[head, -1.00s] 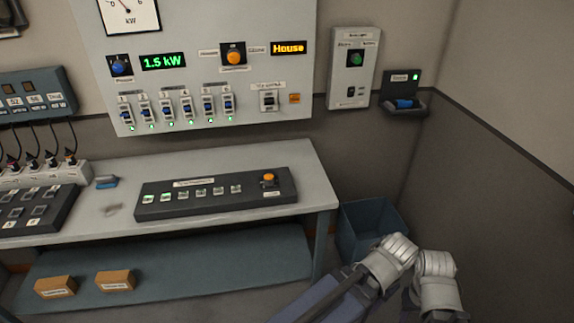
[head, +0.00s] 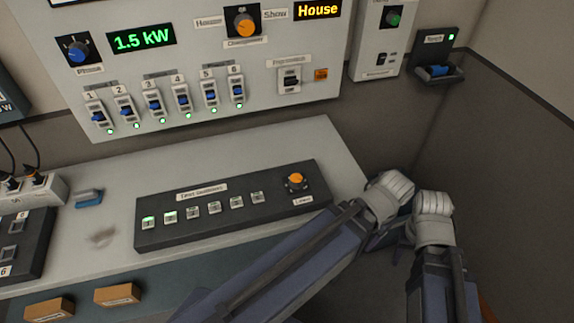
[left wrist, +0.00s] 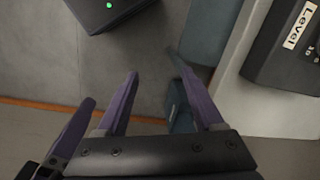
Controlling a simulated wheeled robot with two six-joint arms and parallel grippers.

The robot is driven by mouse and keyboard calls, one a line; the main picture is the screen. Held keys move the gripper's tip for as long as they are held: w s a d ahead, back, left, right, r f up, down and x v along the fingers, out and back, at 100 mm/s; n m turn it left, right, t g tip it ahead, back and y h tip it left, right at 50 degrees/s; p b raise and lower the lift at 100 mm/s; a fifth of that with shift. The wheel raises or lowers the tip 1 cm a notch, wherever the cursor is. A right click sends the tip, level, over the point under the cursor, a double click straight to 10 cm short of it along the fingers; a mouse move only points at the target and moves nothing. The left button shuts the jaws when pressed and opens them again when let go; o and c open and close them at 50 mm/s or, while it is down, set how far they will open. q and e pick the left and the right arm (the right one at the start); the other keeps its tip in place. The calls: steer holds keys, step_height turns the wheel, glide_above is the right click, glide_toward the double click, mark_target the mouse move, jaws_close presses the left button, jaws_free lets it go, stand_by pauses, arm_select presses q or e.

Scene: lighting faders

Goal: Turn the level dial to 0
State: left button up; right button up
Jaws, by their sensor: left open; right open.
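The level dial (head: 295,181) is an orange knob at the right end of the black sloping console on the bench; its pointer setting is too small to read. A label reading Level sits below it, and shows at the top right of the left wrist view (left wrist: 299,25). My left gripper (left wrist: 156,70) is open and empty in that view, left of the console's edge and apart from it.
The console (head: 165,235) also carries a row of small buttons, some lit green. The bench (head: 110,180) is mostly clear left of the console. A blue clip-like object (head: 88,198) lies there.

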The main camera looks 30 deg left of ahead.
arm_select(q)
steer(key=shift+o, duration=0.8)
steer(key=w+a+m, duration=0.1)
steer(key=a+r+m+p, duration=0.1)
steer(key=w+a+m, duration=0.1)
steer(key=a, duration=0.1)
steer(key=shift+w+a+r, duration=0.1)
steer(key=shift+w+r, duration=0.2)
steer(key=shift+w, duration=0.05)
step_height(320, 180, up, 6)
steer(key=m+h+p, duration=0.1)
steer(key=m+p, duration=0.5)
steer(key=m, duration=1.2)
glide_above(296, 178)
steer(key=shift+w+d+f, duration=0.1)
steer(key=shift+d+f, duration=0.05)
steer(key=shift+d, duration=0.25)
steer(key=shift+a, duration=0.4)
steer(key=shift+m, duration=0.3)
arm_select(e)
step_height(296, 178, up, 8)
steer(key=shift+w+a+f, duration=0.15)
steer(key=shift+a+f, duration=0.1)
steer(key=shift+a, duration=0.1)
arm_select(q)
steer(key=shift+f, duration=0.1)
arm_select(e)
steer(key=shift+f, duration=0.1)
